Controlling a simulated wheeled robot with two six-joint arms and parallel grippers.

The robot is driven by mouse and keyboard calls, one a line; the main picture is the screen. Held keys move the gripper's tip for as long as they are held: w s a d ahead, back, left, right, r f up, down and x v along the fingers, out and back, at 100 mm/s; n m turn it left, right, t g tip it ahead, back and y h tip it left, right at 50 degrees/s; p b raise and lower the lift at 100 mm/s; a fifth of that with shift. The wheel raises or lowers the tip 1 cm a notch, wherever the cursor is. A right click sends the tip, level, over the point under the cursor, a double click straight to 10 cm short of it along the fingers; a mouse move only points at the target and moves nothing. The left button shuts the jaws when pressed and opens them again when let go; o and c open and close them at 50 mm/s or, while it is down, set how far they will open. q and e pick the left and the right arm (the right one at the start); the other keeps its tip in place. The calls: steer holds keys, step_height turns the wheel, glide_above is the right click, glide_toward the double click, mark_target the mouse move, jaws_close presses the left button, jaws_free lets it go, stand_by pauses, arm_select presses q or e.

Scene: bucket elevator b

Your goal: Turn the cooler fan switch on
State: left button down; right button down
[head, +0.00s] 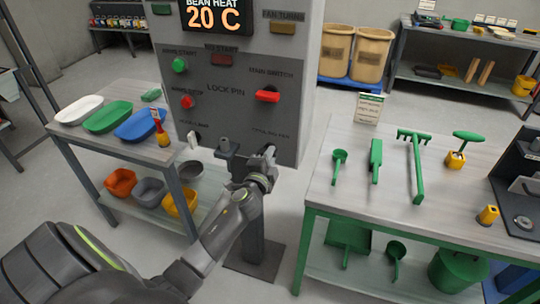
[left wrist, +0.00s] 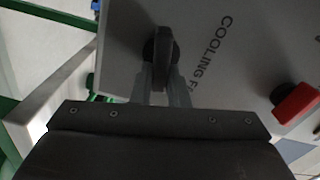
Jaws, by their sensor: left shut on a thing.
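The grey control panel (head: 225,130) stands in front of me, with the label "COOLING FAN" partly hidden by my arm in the head view. My left gripper (head: 268,153) is at the panel's lower right, under that label. In the left wrist view, the cooler fan switch (left wrist: 163,46) is a dark lever on a round dark base next to the "COOLING F" lettering. My left gripper (left wrist: 162,76) has its two fingers around the lever and is shut on it. In the head view the switch is hidden behind the gripper. My right gripper is not in view.
The red main switch (head: 267,95) sits just above; it also shows in the left wrist view (left wrist: 297,103). A grey post (head: 256,226) stands below my left gripper. A table with green tools (head: 325,199) is to the right, and a table with trays (head: 95,150) to the left.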

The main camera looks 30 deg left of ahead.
arm_select(q)
steer(key=shift+f+m, duration=0.25)
steer(key=shift+m, duration=1.25)
steer(key=c, duration=1.4)
jaws_free()
steer(key=shift+s, duration=0.1)
steer(key=b+v, duration=0.1)
steer(key=v, duration=1.6)
steer(key=shift+d, duration=0.15)
steer(key=shift+s, duration=0.1)
